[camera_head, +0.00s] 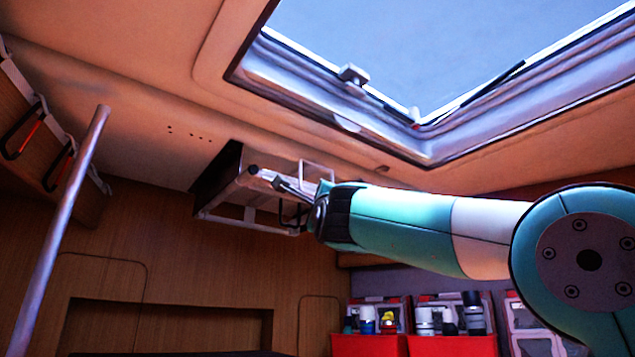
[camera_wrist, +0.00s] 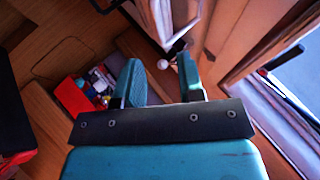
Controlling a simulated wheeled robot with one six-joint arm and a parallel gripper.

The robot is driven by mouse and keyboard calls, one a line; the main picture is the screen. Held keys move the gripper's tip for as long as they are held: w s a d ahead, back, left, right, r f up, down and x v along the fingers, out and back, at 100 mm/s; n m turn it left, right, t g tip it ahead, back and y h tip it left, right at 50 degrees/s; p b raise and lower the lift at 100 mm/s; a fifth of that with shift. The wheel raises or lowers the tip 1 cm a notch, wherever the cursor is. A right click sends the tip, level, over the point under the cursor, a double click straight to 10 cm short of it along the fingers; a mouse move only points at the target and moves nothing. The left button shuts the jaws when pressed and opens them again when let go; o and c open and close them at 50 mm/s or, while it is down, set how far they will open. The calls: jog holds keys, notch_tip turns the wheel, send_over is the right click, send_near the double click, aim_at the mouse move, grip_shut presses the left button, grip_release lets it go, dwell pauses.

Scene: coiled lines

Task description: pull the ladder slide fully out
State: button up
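The ladder slide (camera_head: 238,219) is a pale metal frame under the ceiling in the head view, beside a dark housing (camera_head: 213,178). A small dark round end (camera_head: 253,170) shows on it. A pale rail (camera_wrist: 158,18) lies beyond.
An open skylight (camera_head: 440,50) is in the ceiling, its frame above my arm. A grey pole (camera_head: 62,230) stands at the left. Hooks with straps (camera_head: 22,135) hang on the left wall. Red bins (camera_head: 452,345) with bottles are below my arm. Space left of the frame looks free.

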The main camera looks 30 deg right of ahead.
jog(key=shift+p+x, duration=3.4)
jog(key=shift+x, duration=1.6)
jog(key=shift+d+f, duration=0.1)
